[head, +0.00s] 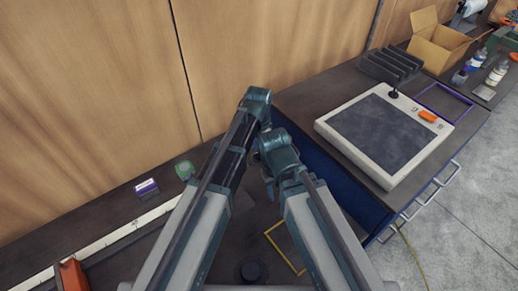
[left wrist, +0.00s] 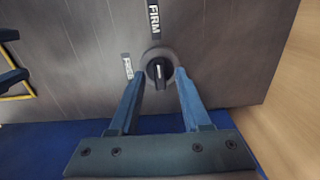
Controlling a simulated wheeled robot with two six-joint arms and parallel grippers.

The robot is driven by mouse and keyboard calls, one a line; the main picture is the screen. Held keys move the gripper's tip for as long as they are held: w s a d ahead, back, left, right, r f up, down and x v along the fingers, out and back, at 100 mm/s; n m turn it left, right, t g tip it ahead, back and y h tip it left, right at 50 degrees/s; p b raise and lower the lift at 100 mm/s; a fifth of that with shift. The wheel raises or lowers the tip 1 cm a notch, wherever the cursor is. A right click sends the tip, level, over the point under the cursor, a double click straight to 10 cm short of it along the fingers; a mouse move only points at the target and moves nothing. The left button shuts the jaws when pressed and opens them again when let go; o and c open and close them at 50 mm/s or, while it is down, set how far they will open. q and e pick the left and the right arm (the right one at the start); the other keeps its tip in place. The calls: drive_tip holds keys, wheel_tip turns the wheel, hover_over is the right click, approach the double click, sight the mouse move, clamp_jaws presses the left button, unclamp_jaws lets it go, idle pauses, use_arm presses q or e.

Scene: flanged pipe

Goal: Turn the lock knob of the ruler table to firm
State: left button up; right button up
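The lock knob (left wrist: 160,72) is black with a pale mark and sits in a grey round base on the dark tabletop. The mark runs roughly up and down in the left wrist view, about in line with the FIRM label (left wrist: 154,18) above. A smaller white label (left wrist: 127,67) lies left of the knob. My left gripper (left wrist: 161,73) has its fingers apart, one on each side of the knob, with no clear grip. In the head view the knob is hidden behind my arms. My right gripper (left wrist: 22,55) shows partly at the left wrist view's left edge, fingers apart.
A yellow outline (head: 283,248) lies beside my right arm. A long white ruler strip (head: 110,238), purple box (head: 146,188) and green item (head: 185,170) lie along the wall. A grey-topped panel (head: 380,135) and cardboard box (head: 438,42) stand on the right bench.

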sight(259, 152)
use_arm(q)
drive_tip(key=shift+r, duration=0.15)
use_arm(e)
drive_tip(key=shift+r, duration=0.1)
use_arm(q)
wheel_tip(259, 152, up, 14)
drive_tip(key=p, duration=1.3)
drive_tip(key=shift+f+p, duration=0.25)
drive_tip(key=shift+p, duration=0.15)
use_arm(e)
wheel_tip(259, 152, up, 14)
drive_tip(key=shift+f, duration=0.2)
use_arm(q)
drive_tip(key=s+a+n, duration=0.5)
drive_tip(key=s+a, duration=0.1)
drive_tip(key=a, duration=0.2)
drive_tip(key=s+a+n, duration=0.6)
drive_tip(key=a, duration=0.3)
drive_tip(key=s+d+f+m+b, duration=0.2)
drive_tip(key=d, duration=0.3)
drive_tip(key=s+d+f+m+y+b, duration=0.1)
drive_tip(key=s+d+f+b, duration=0.2)
drive_tip(key=d, duration=0.3)
drive_tip(key=shift+f+m+b, duration=0.2)
drive_tip(key=shift+m+b, duration=0.1)
drive_tip(key=shift+m, duration=0.1)
use_arm(e)
wheel_tip(259, 152, down, 6)
drive_tip(key=shift+r, duration=0.2)
